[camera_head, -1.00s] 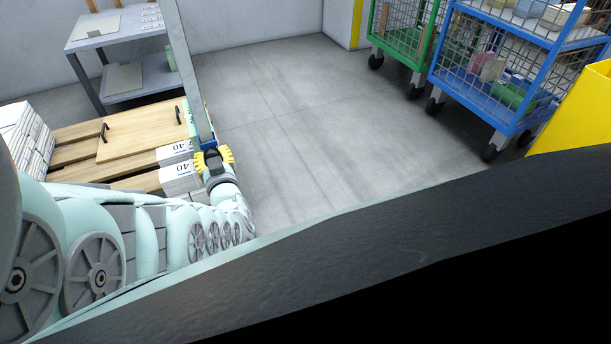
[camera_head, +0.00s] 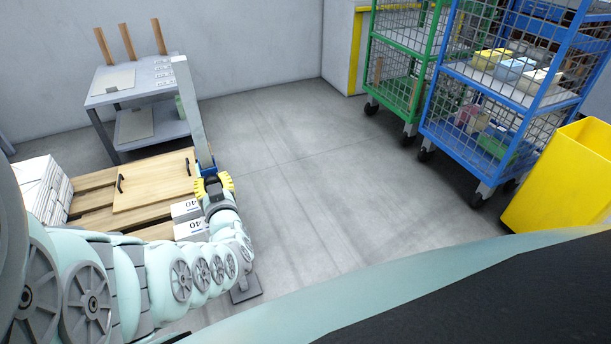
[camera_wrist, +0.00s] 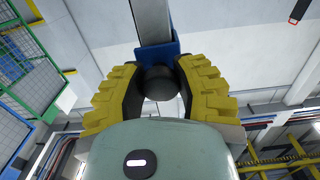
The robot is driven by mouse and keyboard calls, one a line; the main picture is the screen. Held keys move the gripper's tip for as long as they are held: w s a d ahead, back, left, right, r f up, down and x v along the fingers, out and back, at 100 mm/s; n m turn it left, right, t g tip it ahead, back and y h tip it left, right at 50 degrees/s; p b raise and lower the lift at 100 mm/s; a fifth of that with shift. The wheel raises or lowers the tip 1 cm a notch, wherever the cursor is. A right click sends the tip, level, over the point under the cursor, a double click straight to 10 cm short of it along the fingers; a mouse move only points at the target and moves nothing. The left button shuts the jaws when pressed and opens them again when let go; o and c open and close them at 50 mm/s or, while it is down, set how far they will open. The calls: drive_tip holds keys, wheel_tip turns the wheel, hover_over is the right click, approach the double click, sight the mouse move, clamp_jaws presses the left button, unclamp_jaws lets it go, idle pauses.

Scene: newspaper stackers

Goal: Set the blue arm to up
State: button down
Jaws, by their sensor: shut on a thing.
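The blue arm (camera_head: 206,167) shows as a short blue piece at the lower part of a tall grey metal bar (camera_head: 189,105), which stands nearly upright with a slight tilt. In the wrist view the blue piece (camera_wrist: 158,52) sits just beyond a dark round knob (camera_wrist: 158,83). My gripper (camera_head: 213,184) is at the lower end of the bar. Its yellow fingers (camera_wrist: 158,90) are closed around the knob, one on each side. The far side of the knob and the joint behind it are hidden.
A wooden pallet with a board (camera_head: 150,183) and paper stacks (camera_head: 40,185) lies left. A grey table (camera_head: 135,88) stands behind. Blue (camera_head: 470,148) and green (camera_head: 408,118) mesh carts and a yellow bin (camera_head: 560,180) stand right. The middle floor is clear.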

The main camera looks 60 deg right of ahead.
sight(190, 104)
wheel_tip(190, 104, up, 20)
drive_tip(key=p, duration=1.6)
drive_tip(key=shift+w+r, duration=0.1)
drive_tip(key=c, duration=1.1)
unclamp_jaws()
drive_tip(key=o, duration=0.5)
drive_tip(key=shift+s+a+f, duration=0.1)
drive_tip(key=shift+s+a, duration=0.05)
drive_tip(key=shift+s, duration=0.25)
drive_tip(key=shift+s+a+f, duration=0.1)
drive_tip(key=shift+s+a, duration=0.05)
drive_tip(key=shift+s, duration=0.25)
drive_tip(key=v, duration=1)
drive_tip(key=shift+s, duration=0.2)
drive_tip(key=shift+w+a+r, duration=0.1)
drive_tip(key=shift+a+r, duration=0.05)
drive_tip(key=shift+a, duration=0.05)
